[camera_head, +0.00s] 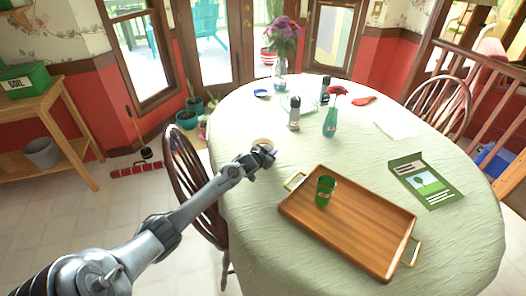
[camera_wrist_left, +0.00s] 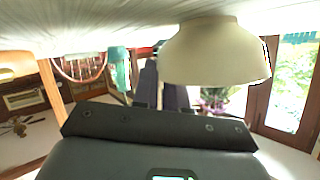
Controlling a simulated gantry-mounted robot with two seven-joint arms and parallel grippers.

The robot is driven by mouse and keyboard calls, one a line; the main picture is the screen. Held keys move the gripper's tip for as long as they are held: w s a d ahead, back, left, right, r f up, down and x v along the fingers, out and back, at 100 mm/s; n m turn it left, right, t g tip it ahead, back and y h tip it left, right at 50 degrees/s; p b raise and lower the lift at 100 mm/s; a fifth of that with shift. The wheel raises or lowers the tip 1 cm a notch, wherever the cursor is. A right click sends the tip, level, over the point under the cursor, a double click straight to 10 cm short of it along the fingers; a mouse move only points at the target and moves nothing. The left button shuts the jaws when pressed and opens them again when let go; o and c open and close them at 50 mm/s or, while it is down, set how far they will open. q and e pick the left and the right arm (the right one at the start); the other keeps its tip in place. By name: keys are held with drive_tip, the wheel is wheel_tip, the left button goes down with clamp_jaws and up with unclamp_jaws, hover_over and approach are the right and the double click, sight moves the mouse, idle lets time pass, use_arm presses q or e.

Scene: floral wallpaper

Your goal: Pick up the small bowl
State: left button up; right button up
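The small cream bowl (camera_head: 262,142) stands at the left edge of the table, just behind my left gripper (camera_head: 263,155). In the left wrist view, which is upside down, the bowl (camera_wrist_left: 213,52) is large and close, with its base toward the tablecloth. Two dark fingers of my left gripper (camera_wrist_left: 161,92) are at the bowl's near side, with a narrow gap between them. The bowl's wall overlaps one finger, and whether the fingers touch the rim is unclear. My right gripper is not in view.
A wooden tray (camera_head: 340,232) with a green cup (camera_head: 325,190) lies to the right of my left arm. A chair (camera_head: 190,170) is beside the table, under my arm.

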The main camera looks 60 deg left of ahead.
use_arm(q)
clamp_jaws()
